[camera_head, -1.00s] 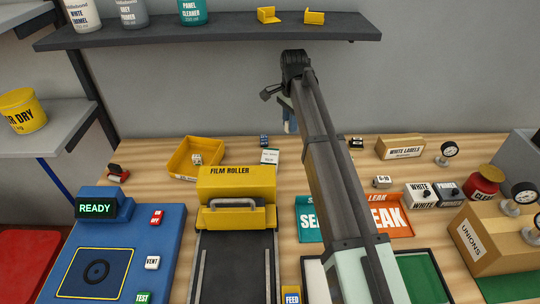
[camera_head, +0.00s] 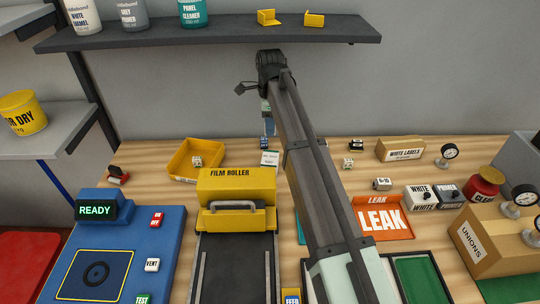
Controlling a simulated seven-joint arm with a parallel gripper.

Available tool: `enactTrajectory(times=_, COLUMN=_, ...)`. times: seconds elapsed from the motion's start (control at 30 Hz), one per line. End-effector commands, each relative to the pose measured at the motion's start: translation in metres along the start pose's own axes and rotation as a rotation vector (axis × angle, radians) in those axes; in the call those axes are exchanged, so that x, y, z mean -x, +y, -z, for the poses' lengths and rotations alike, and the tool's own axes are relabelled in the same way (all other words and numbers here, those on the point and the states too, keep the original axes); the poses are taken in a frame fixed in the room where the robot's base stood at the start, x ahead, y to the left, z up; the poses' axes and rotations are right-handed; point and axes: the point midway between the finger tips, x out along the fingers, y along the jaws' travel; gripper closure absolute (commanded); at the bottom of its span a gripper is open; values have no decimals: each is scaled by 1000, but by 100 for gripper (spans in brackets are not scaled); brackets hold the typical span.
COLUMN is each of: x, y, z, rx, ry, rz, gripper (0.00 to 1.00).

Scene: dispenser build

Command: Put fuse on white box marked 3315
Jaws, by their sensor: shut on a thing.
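My gripper (camera_head: 268,118) is above the back of the table, small and partly covered by my own arm. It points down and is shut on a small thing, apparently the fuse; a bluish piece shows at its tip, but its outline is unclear. A small white box (camera_head: 270,158) stands on the table just below the gripper, right of the yellow tray; its print is too small to read, so I cannot confirm 3315. The gripper is apart from this box.
A small blue object (camera_head: 263,143) stands behind the white box. A yellow tray (camera_head: 180,166) is at left, the yellow film roller (camera_head: 237,186) in front. A white dotted cube (camera_head: 348,163) and an orange LEAK tray (camera_head: 385,234) lie to the right. A dark shelf (camera_head: 220,34) hangs above.

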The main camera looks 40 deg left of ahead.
Motion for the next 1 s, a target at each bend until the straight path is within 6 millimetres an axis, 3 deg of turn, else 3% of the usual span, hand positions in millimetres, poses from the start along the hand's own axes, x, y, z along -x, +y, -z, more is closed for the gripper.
enactTrajectory(times=0.4, x=-56, y=0, z=0, rx=-6, ry=0, rz=-1, gripper=100)
enactTrajectory(times=0.8, x=-94, y=0, z=0, rx=-5, ry=0, rz=-2, gripper=100)
enactTrajectory(times=1.0, x=-98, y=0, z=0, rx=-5, ry=0, rz=0, gripper=100)
